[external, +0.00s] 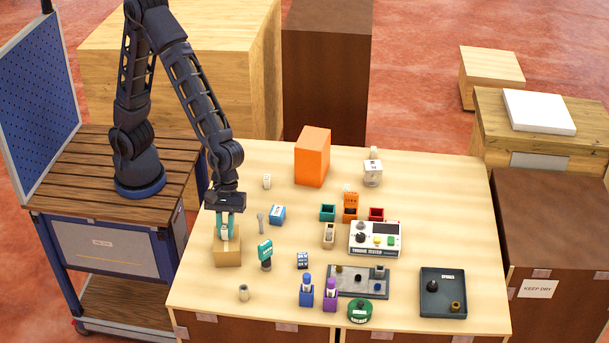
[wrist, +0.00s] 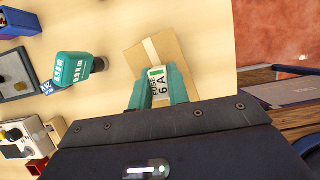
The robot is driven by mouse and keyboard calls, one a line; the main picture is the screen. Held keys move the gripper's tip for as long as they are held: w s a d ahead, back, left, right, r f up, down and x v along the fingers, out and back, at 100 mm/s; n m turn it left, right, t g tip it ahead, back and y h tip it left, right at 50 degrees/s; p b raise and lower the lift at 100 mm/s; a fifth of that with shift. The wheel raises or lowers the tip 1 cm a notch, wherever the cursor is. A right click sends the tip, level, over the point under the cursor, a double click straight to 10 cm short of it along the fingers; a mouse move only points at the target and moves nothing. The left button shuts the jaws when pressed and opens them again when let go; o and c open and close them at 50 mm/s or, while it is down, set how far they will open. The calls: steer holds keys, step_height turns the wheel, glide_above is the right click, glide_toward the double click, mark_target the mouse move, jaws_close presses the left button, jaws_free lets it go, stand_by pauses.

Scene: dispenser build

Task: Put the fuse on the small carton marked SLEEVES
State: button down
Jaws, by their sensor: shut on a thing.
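My gripper (external: 225,230) is shut on the fuse, with its teal fingers pointing down. In the wrist view the fuse (wrist: 158,84) is a small white block with a green mark and the print "FUSE 6 A", held between the fingertips (wrist: 158,92). A small brown carton (external: 227,254) stands at the left edge of the table, right under the gripper. In the wrist view the carton (wrist: 172,45) shows a pale tape strip, and the fuse is over its top. I cannot tell whether the fuse touches it. No SLEEVES marking is readable on it.
A teal-headed tool (external: 265,253) stands close to the right of the carton. A blue box (external: 277,215) and a grey spanner-like piece (external: 261,223) lie behind it. A tester (external: 375,239) and dark tray (external: 443,293) are further right.

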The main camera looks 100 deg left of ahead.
steer(key=shift+f, duration=0.3)
steer(key=c, duration=1.3)
jaws_free()
steer(key=shift+c, duration=0.2)
steer(key=shift+r, duration=0.1)
steer(key=v, duration=1.2)
steer(key=s+a+r+m+t+y, duration=0.1)
steer(key=s+a+r+m, duration=0.15)
steer(key=a, duration=0.45)
steer(key=s+a+r+m+t, duration=0.1)
steer(key=s+a+r+m, duration=0.15)
steer(key=a, duration=0.35)
steer(key=s+a+r+m+t+y, duration=0.1)
steer(key=s+a+r+m, duration=0.1)
steer(key=a+m, duration=0.35)
steer(key=s+a+m+t+y, duration=0.1)
steer(key=s+a+m+y, duration=0.1)
steer(key=s+a+m, duration=0.5)
steer(key=s+a, duration=0.6)
steer(key=a, duration=0.4)
steer(key=shift+t, duration=0.3)
steer(key=shift+r+m, duration=0.1)
steer(key=shift+m, duration=0.15)
